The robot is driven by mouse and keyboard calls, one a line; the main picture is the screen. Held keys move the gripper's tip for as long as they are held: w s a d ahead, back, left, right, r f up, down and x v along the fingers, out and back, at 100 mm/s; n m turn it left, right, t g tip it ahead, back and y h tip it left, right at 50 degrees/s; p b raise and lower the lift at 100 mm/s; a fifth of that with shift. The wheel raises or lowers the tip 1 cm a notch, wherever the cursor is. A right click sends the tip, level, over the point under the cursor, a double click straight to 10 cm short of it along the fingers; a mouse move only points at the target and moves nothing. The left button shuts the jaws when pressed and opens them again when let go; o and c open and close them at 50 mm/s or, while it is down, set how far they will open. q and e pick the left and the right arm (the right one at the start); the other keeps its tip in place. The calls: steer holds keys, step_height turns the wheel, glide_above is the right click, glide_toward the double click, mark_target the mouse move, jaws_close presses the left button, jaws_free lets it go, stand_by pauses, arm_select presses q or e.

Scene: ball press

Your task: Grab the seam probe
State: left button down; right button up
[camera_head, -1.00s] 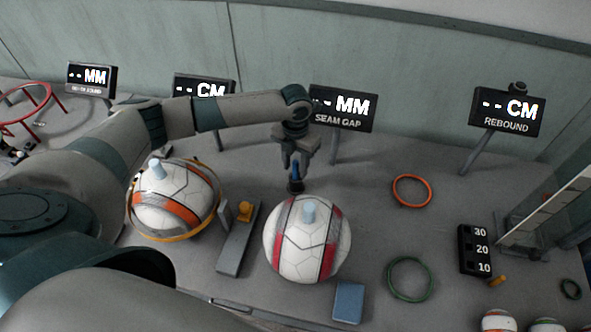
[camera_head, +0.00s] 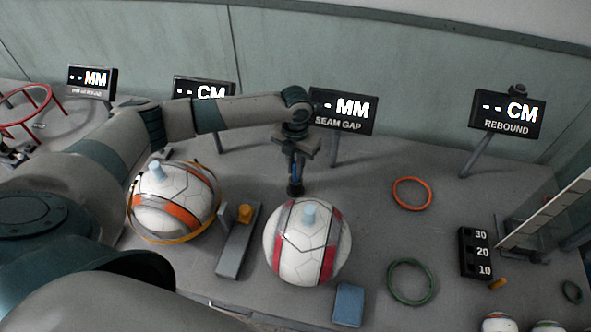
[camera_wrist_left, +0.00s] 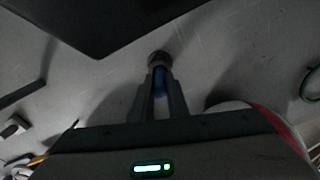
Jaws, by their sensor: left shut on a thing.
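The seam probe (camera_head: 295,186) is a small upright tool with a blue shaft and a dark round base, behind the red-striped ball. My left gripper (camera_head: 294,166) points down over it, its fingers shut around the blue shaft. In the left wrist view the probe (camera_wrist_left: 159,82) shows between the two fingers of my left gripper (camera_wrist_left: 159,88), with the dark round part past the fingertips. I cannot tell whether the probe's base touches the table. My right gripper is not in view.
The red-striped ball (camera_head: 292,246) stands just in front of the probe. An orange-striped ball (camera_head: 163,215) sits in a ring at left. The SEAM GAP display (camera_head: 343,111) stands behind on a post. An orange ring (camera_head: 412,179) and a green ring (camera_head: 388,282) lie at right.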

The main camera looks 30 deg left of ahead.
arm_select(q)
step_height(320, 180, up, 9)
steer(key=b, duration=0.2)
steer(key=shift+f+b, duration=0.1)
steer(key=shift+b, duration=0.25)
steer(key=shift+r, duration=0.5)
